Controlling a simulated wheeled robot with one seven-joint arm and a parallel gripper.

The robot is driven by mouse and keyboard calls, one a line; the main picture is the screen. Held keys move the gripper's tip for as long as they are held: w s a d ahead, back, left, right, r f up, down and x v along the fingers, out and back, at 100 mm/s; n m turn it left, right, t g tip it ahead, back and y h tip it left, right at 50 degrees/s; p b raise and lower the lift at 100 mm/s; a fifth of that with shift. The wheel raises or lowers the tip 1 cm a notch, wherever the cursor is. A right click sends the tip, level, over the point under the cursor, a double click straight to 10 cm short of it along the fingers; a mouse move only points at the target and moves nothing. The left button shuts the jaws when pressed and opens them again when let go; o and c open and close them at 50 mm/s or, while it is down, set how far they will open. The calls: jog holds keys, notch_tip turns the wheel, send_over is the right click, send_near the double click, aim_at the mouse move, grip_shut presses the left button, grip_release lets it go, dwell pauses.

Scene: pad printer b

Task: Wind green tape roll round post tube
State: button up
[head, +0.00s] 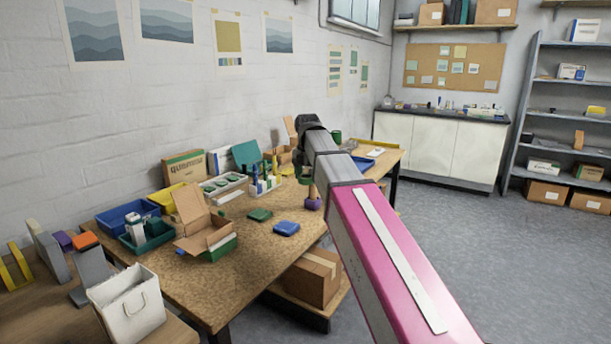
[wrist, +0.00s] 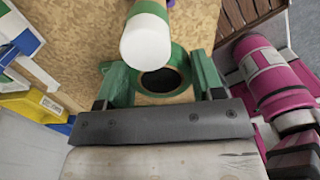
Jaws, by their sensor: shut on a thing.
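In the wrist view, the green tape roll (wrist: 184,62) is a ring with a dark hole, held between the two green fingers of my gripper (wrist: 158,76). A tube (wrist: 146,40) with a white end and a green band above it crosses in front of the roll's far part. I take it for the post tube; whether it touches the roll I cannot tell. In the head view, my gripper (head: 305,166) is over the far part of the table, mostly hidden by my arm. The roll and tube cannot be made out clearly there. A purple knob-like thing (head: 313,203) shows just below the gripper.
The wooden table (head: 255,235) bears blue (head: 286,229) and green (head: 260,215) flat items at its middle. An open cardboard box (head: 205,235), trays and a white bottle rack (head: 265,185) stand along the left and back. The table's front middle is clear.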

jog(key=n, duration=0.1)
jog(key=d+n, duration=0.1)
jog(key=n, duration=0.3)
jog(key=shift+s+d, duration=0.25)
jog(key=shift+d, duration=0.15)
jog(key=shift+o, duration=1.1)
jog(key=shift+c, duration=1.1)
jog(key=shift+r, duration=3.5)
